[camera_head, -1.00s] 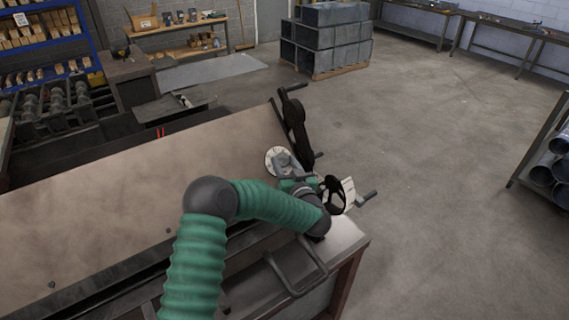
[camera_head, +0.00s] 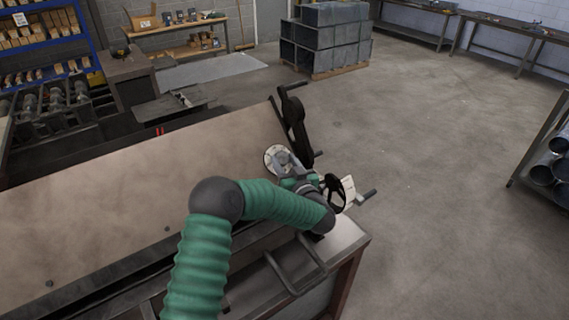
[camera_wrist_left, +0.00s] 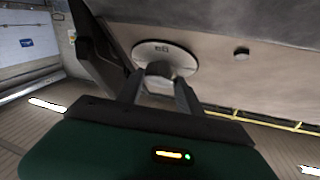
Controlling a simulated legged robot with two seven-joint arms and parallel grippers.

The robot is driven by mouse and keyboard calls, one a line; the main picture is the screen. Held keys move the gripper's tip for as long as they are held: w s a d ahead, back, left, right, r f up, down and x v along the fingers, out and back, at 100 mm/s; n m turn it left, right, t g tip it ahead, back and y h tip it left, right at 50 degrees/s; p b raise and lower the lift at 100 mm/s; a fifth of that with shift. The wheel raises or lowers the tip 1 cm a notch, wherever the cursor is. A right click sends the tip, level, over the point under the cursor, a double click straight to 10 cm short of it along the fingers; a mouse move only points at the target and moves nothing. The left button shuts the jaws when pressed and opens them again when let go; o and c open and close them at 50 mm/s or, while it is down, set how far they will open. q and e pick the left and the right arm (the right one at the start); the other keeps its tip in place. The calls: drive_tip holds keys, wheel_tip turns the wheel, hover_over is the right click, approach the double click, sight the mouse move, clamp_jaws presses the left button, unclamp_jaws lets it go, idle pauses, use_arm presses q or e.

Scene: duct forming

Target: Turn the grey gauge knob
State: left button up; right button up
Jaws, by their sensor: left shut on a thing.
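The round pale gauge dial (camera_head: 272,155) sits on the machine's tan sloping plate near its right end. It also shows in the left wrist view (camera_wrist_left: 178,52). The grey gauge knob (camera_wrist_left: 159,69) stands at the dial's centre. My left gripper (camera_wrist_left: 160,80) is at the dial, with its two fingers on either side of the knob, shut on it. In the head view my left gripper (camera_head: 288,165) is partly hidden by its own wrist. My right gripper is not in view.
A black handwheel (camera_head: 334,193) and a grey-handled crank (camera_head: 366,197) stand right of my left wrist. A dark lever arm (camera_head: 297,125) rises behind the dial. A small dark round knob (camera_wrist_left: 241,53) sits on the plate. Open floor lies to the right.

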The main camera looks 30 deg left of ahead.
use_arm(q)
drive_tip(key=n+g+b, duration=0.1)
drive_tip(key=n, duration=0.1)
drive_tip(key=n+g+y+b, duration=0.1)
drive_tip(key=n+b, duration=0.1)
drive_tip(key=n+g+y+b, duration=0.1)
drive_tip(key=n+g, duration=0.1)
drive_tip(key=shift+w+d+f+b, duration=0.2)
drive_tip(key=shift+w+f+b, duration=0.1)
drive_tip(key=shift+b, duration=0.1)
drive_tip(key=n+g+b, duration=0.1)
drive_tip(key=n+g, duration=0.1)
drive_tip(key=n, duration=0.1)
drive_tip(key=shift+r+g+y, duration=0.1)
drive_tip(key=shift+g+y, duration=0.2)
drive_tip(key=shift+y, duration=0.1)
drive_tip(key=shift+w+r+n+g+b, duration=0.15)
drive_tip(key=shift+n+g+b, duration=0.55)
drive_tip(key=shift+n, duration=0.5)
drive_tip(key=shift+g, duration=0.3)
drive_tip(key=o, duration=1)
drive_tip(key=shift+o, duration=1.9)
drive_tip(key=shift+w+a, duration=0.1)
drive_tip(key=shift+a, duration=0.05)
